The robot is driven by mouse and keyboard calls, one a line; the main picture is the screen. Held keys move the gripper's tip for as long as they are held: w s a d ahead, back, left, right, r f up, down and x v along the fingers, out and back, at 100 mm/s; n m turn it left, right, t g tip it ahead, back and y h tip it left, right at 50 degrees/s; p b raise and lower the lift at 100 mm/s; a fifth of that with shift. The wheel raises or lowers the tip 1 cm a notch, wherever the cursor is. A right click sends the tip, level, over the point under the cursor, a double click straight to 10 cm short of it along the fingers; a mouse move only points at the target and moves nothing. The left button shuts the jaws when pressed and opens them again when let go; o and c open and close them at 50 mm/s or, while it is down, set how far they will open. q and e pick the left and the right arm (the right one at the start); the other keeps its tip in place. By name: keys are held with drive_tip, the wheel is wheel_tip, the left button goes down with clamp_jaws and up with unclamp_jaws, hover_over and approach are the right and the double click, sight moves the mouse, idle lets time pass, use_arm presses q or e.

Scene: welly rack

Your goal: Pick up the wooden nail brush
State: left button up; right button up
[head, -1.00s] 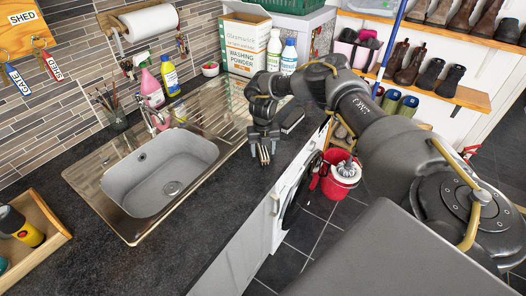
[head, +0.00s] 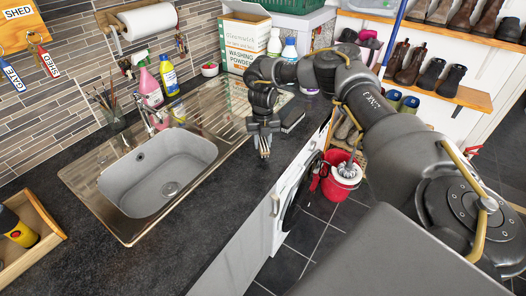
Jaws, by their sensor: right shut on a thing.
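My right gripper (head: 264,152) is over the dark worktop, to the right of the sink, pointing down. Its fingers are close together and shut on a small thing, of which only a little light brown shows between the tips. I take this to be the wooden nail brush, mostly hidden by the fingers. Whether it is clear of the worktop is hard to tell. My left gripper is not in view.
A grey sink (head: 160,172) with a steel drainer is left of the gripper. A dark block (head: 292,118) lies just behind it to the right. Bottles and a washing powder box (head: 243,45) stand at the back. A red bucket (head: 342,178) is on the floor.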

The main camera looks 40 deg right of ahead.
drive_tip(key=s+r, duration=0.1)
drive_tip(key=s+a+r+b, duration=0.1)
drive_tip(key=s+r, duration=0.1)
drive_tip(key=s+r+b, duration=0.1)
drive_tip(key=r, duration=0.1)
drive_tip(key=shift+s+a+r, duration=0.1)
drive_tip(key=shift+s+a, duration=0.15)
drive_tip(key=shift+a, duration=0.15)
drive_tip(key=s+a+r, duration=0.3)
drive_tip(key=s+r, duration=0.1)
drive_tip(key=s, duration=0.4)
drive_tip(key=shift+s+a+r, duration=0.15)
drive_tip(key=shift+s+a, duration=0.05)
drive_tip(key=shift+a, duration=0.05)
drive_tip(key=o, duration=0.5)
drive_tip(key=c, duration=0.3)
drive_tip(key=a+f+m, duration=0.1)
drive_tip(key=a+m, duration=0.5)
drive_tip(key=s+a+f+m, duration=0.1)
drive_tip(key=a+m, duration=0.5)
drive_tip(key=m, duration=0.1)
drive_tip(key=s+a+m+b, duration=0.1)
drive_tip(key=a+m, duration=0.5)
drive_tip(key=shift+a+f+m, duration=0.15)
drive_tip(key=shift+f+m, duration=0.15)
drive_tip(key=shift+f, duration=0.1)
